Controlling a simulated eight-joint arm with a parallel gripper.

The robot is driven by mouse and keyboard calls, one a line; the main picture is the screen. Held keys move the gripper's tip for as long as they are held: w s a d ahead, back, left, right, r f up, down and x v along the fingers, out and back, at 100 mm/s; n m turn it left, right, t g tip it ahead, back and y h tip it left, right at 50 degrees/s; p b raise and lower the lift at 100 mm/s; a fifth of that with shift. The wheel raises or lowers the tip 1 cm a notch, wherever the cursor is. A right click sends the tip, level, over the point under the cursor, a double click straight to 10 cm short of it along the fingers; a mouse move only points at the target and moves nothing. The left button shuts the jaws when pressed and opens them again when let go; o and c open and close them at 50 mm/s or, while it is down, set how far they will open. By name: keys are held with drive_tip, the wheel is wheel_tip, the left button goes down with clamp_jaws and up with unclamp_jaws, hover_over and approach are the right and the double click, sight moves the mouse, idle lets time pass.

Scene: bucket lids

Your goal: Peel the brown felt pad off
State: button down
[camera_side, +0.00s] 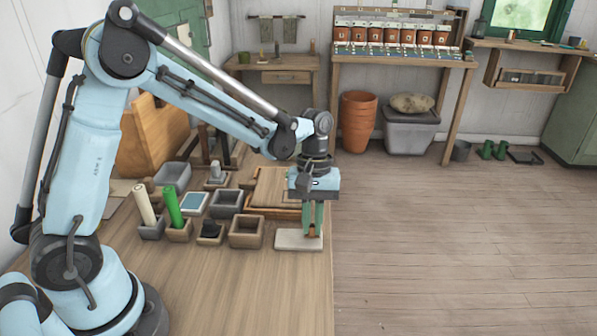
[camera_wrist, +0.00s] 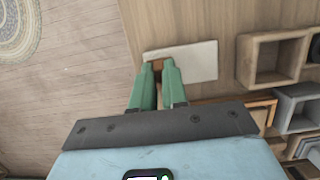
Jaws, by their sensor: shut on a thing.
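The brown felt pad (camera_side: 312,231) shows as a small brown patch between and just below my gripper's fingertips, over a pale flat slab (camera_side: 290,241) near the table's front right edge. My gripper (camera_side: 313,233) points down with its green fingers closed on the pad. In the wrist view the pad (camera_wrist: 156,65) peeks out at the tips of the green fingers (camera_wrist: 157,68), against the pale slab (camera_wrist: 200,62). The fingers hide most of the pad. I cannot tell whether its underside still touches the slab.
An open wooden box (camera_side: 246,231) stands just left of the slab, with several small bins (camera_side: 227,203) behind it. A wooden board (camera_side: 270,187) lies behind the gripper. Green (camera_side: 173,207) and cream rolls (camera_side: 144,205) stand upright farther left. The table edge is close on the right.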

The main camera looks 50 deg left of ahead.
drive_tip(key=shift+r, duration=2)
